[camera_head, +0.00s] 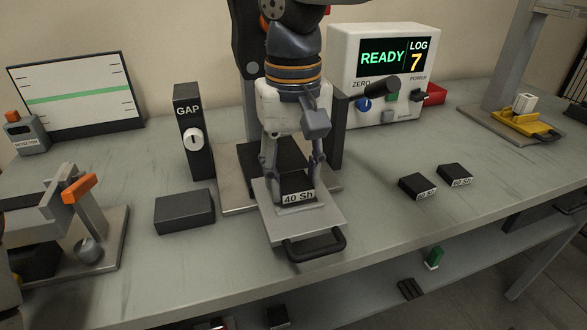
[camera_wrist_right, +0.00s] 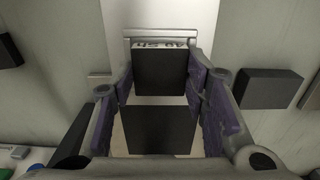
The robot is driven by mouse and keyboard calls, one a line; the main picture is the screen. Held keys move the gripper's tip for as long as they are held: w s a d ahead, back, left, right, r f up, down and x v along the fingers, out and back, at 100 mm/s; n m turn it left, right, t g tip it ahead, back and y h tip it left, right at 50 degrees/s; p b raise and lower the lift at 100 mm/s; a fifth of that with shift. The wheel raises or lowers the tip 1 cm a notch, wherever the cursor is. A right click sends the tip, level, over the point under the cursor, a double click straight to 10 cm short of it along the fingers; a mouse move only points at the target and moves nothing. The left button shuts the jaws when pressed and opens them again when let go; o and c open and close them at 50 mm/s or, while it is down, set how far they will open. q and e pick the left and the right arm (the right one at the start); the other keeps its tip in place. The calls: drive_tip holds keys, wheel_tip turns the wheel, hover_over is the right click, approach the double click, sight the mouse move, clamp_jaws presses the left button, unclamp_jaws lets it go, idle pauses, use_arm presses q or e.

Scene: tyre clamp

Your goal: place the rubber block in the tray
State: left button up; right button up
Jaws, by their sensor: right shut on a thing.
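The rubber block (camera_head: 297,186) is black with a white "40 Sh" label, and it is between the fingers of my right gripper (camera_head: 293,178). The right gripper points down from above and is shut on the block. In the wrist view the block (camera_wrist_right: 160,76) sits between the two finger pads (camera_wrist_right: 160,88). The tray (camera_head: 305,228) is a flat grey metal plate with a black handle at its front. The block is over the tray or on it; I cannot tell whether it touches. My left gripper is not in view.
A black "GAP" post (camera_head: 190,130) stands left of the arm, with a dark box (camera_head: 184,212) in front. Two more labelled blocks (camera_head: 418,187) (camera_head: 454,175) lie to the right. Behind stands a white meter (camera_head: 385,75) reading READY and LOG 7. An orange-handled fixture (camera_head: 80,188) is at left.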

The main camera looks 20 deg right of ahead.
sight(293, 182)
drive_tip(key=shift+f, duration=0.4)
drive_tip(key=o, duration=1.2)
drive_tip(key=shift+o, duration=0.2)
wheel_tip(293, 182, up, 13)
drive_tip(key=shift+r, duration=0.15)
